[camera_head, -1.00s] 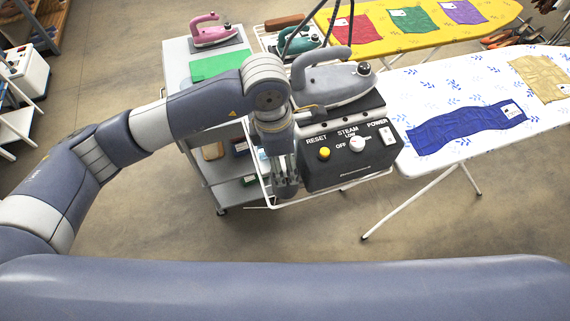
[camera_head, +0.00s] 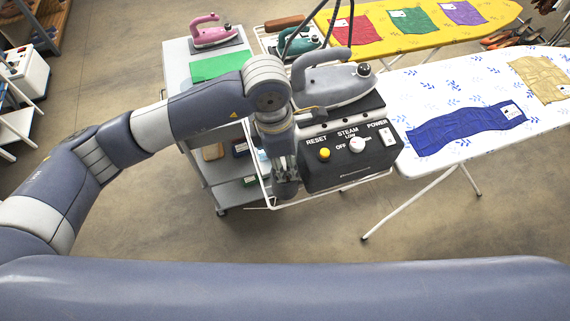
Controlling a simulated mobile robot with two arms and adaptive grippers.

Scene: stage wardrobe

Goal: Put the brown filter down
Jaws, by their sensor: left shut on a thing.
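My left gripper (camera_head: 286,182) points down in front of the left end of the black steam station (camera_head: 348,160). It is shut on a small dark brown thing (camera_head: 287,190), which I take to be the brown filter. The fingers hide most of it, and its shape is hard to make out. The gripper is close to the station's front left edge; I cannot tell whether they touch. My right gripper is not in view.
A grey iron (camera_head: 335,84) rests on the station. The white ironing board (camera_head: 440,85) holds a blue cloth (camera_head: 465,127) and a tan cloth (camera_head: 540,78). A grey trolley (camera_head: 178,72) with a green cloth (camera_head: 221,65) stands behind my arm. Bare floor (camera_head: 150,235) lies in front.

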